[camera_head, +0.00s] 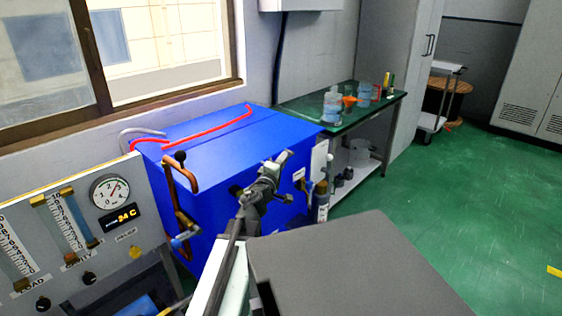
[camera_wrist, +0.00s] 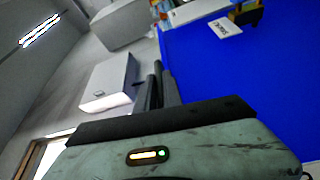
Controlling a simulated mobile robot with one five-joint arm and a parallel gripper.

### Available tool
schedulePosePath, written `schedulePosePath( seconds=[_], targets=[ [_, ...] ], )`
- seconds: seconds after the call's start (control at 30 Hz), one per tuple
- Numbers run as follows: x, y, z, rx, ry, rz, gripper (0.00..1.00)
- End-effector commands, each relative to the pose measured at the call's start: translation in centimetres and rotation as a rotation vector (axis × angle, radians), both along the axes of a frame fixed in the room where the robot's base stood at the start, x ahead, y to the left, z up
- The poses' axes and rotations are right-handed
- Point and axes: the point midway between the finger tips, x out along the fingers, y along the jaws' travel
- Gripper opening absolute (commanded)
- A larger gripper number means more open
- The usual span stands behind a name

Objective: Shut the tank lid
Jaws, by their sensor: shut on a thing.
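The blue tank (camera_head: 185,205) stands below the window. Its blue lid (camera_head: 225,140) looks flat or nearly flat across the top; a small gap at its edge cannot be told. A red tube lies along the back of the top. My gripper (camera_head: 284,160) is at the front right edge of the lid. In the wrist view my gripper (camera_wrist: 157,78) has its dark fingers close together against the edge of the blue lid (camera_wrist: 235,75). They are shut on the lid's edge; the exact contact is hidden.
A gauge panel (camera_head: 80,225) stands at the left, with a copper pipe (camera_head: 172,190) by the tank's left side. A green-topped bench (camera_head: 300,108) with bottles stands behind the tank. A white cart (camera_head: 437,100) is farther back.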

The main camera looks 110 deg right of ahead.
Motion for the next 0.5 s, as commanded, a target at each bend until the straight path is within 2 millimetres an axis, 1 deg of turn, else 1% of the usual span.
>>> schedulePosePath(
  seconds=[0.03, 0.43, 0.47, 0.5],
  targets=[
    [-0.09, 0.17, -0.36, -0.001, -0.002, -0.003, 0.00],
    [0.19, 0.10, -0.52, -0.001, -0.005, 0.005, 0.00],
    [0.20, 0.09, -0.53, -0.001, -0.005, 0.005, 0.22],
    [0.22, 0.07, -0.53, -0.001, -0.005, 0.006, 0.32]
  ],
)
